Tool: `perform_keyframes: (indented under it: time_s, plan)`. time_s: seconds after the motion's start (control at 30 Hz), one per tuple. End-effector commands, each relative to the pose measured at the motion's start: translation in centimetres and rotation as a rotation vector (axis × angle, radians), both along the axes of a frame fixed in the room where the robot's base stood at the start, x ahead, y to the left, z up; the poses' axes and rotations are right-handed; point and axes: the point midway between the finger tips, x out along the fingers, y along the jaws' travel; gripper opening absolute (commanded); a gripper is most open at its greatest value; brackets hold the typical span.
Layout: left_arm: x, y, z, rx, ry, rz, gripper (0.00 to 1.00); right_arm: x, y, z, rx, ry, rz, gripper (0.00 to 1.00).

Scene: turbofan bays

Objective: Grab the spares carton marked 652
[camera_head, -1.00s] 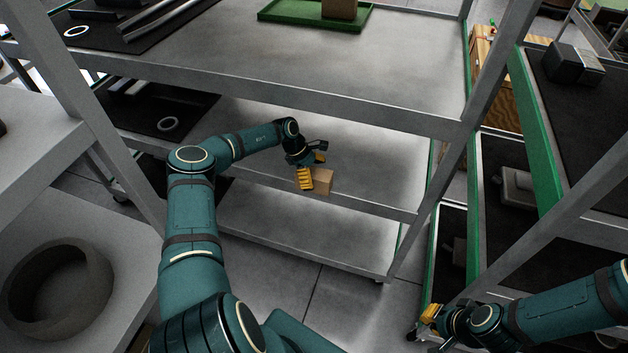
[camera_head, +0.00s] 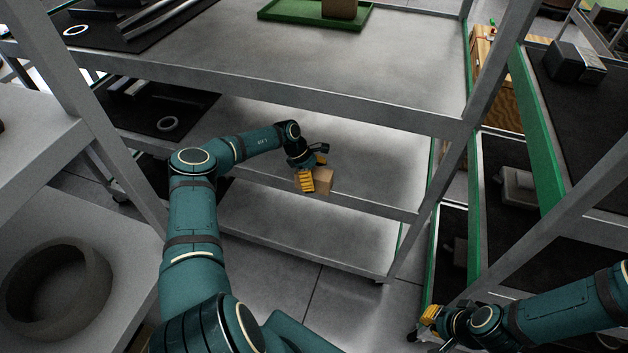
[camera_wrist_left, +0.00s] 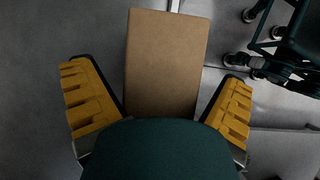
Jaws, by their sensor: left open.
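A small brown carton (camera_head: 324,181) sits near the front edge of the middle shelf in the head view. In the left wrist view the carton (camera_wrist_left: 165,62) is a plain tan face between the fingers, with its near end hidden by my gripper body. No number can be read on it. My left gripper (camera_head: 314,172) is at the carton, its yellow fingers open on either side of it; the fingers also show in the left wrist view (camera_wrist_left: 158,105), with a gap on each side. My right gripper (camera_head: 428,325) is at the lower right, away from the shelf, its fingers too small to judge.
The middle shelf (camera_head: 370,170) is bare to the right of the carton. The upper shelf carries a green tray (camera_head: 290,12) with a brown box (camera_head: 340,8). A grey ring (camera_head: 55,285) lies at lower left. Shelf posts stand on both sides.

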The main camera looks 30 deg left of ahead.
Motion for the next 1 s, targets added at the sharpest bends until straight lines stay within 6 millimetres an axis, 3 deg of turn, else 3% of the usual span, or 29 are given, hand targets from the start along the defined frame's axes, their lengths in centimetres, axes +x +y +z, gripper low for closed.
perform_keyframes:
  time_s: [0.37,0.5,0.6,1.0]
  plan:
    - [0.0,0.01,-0.06,0.0,0.0,0.0,0.98,0.01,0.0,-0.14,0.0,0.0,0.0,0.0]
    - [0.0,0.01,-0.06,0.0,0.0,0.0,0.49,0.01,0.0,-0.14,0.0,0.0,0.0,0.0]
    - [0.01,0.0,-0.06,0.0,0.0,0.0,0.18,0.01,0.0,-0.14,0.0,0.0,0.0,0.0]
    - [0.05,-0.01,0.13,-0.001,-0.002,0.0,0.18,0.0,0.0,0.02,0.0,0.0,0.0,0.0]
